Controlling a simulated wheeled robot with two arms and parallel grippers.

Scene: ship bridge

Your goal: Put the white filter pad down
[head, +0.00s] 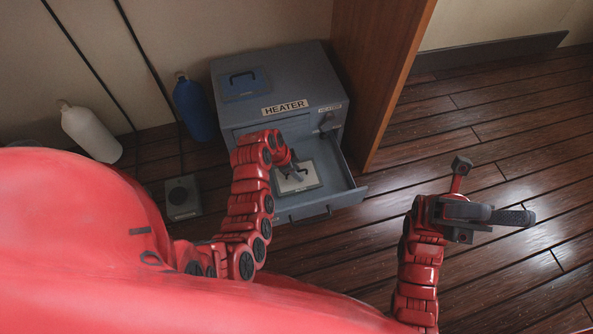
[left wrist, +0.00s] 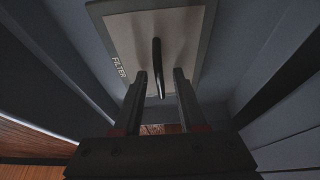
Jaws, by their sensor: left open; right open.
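The white filter pad (head: 304,180) lies in the pulled-out drawer (head: 352,196) of the grey heater (head: 290,80). It has a grey frame and a dark handle. In the left wrist view the pad (left wrist: 195,50) shows its "FILTER" label, and its black handle (left wrist: 158,68) stands between the two fingers. My left gripper (head: 295,174) is in the drawer over the pad; in the left wrist view its fingers (left wrist: 160,88) are open, one on each side of the handle, with gaps. My right gripper (head: 505,215) is open and empty over the floor at the right.
A blue pad with a handle (head: 246,83) lies on top of the heater. A blue bottle (head: 194,108) and a white bottle (head: 90,132) stand left of it. A small grey box (head: 182,197) is on the floor. A wooden panel (head: 378,70) rises at the heater's right.

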